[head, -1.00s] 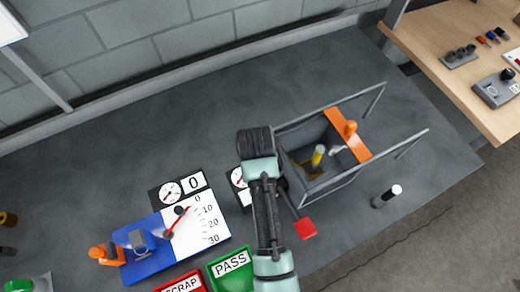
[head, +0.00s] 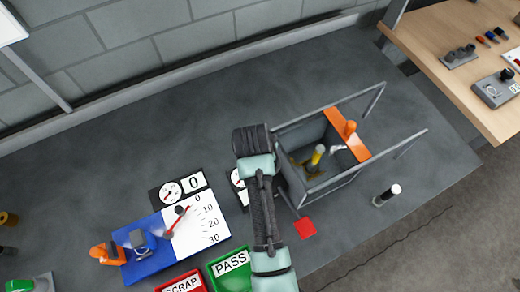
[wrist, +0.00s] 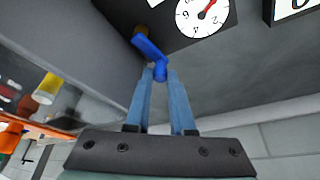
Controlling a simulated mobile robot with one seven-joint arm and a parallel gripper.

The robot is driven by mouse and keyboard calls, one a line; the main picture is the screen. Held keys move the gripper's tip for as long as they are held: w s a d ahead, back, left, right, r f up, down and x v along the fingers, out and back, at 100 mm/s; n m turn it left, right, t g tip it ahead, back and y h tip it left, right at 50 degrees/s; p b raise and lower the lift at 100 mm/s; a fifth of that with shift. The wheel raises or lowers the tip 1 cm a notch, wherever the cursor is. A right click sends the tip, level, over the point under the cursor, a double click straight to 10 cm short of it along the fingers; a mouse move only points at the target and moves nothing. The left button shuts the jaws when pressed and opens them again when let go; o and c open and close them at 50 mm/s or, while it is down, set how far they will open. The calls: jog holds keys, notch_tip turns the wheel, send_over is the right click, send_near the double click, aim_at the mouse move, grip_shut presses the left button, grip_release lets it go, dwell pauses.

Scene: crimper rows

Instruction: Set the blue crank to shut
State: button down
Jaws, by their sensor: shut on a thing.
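The blue crank (wrist: 148,47) shows in the wrist view, with a slanted arm, a knob at its near end and a brass-coloured piece at its far end. My gripper (wrist: 160,76) is shut on the knob end, with one blue-grey finger on each side. In the head view my arm hides the crank and the gripper. A round gauge with a red needle (wrist: 203,14) is just beyond the crank; part of it shows left of my arm in the head view (head: 237,177).
A grey open-topped box (head: 311,130) with rails and an orange bar (head: 347,137) stands right of my arm; a yellow-topped cylinder (head: 318,154) is inside. A red pad (head: 306,227), a green PASS tray (head: 215,270) and a red SCRAP tray (head: 201,286) are nearby. The rear bench is clear.

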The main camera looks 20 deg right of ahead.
jog(key=shift+d+m, duration=0.3)
jog(key=shift+m, duration=0.6)
jog(key=shift+h, duration=0.3)
jog(key=c, duration=0.8)
grip_release()
jog(key=shift+o, duration=0.2)
jog(key=shift+r, duration=0.15)
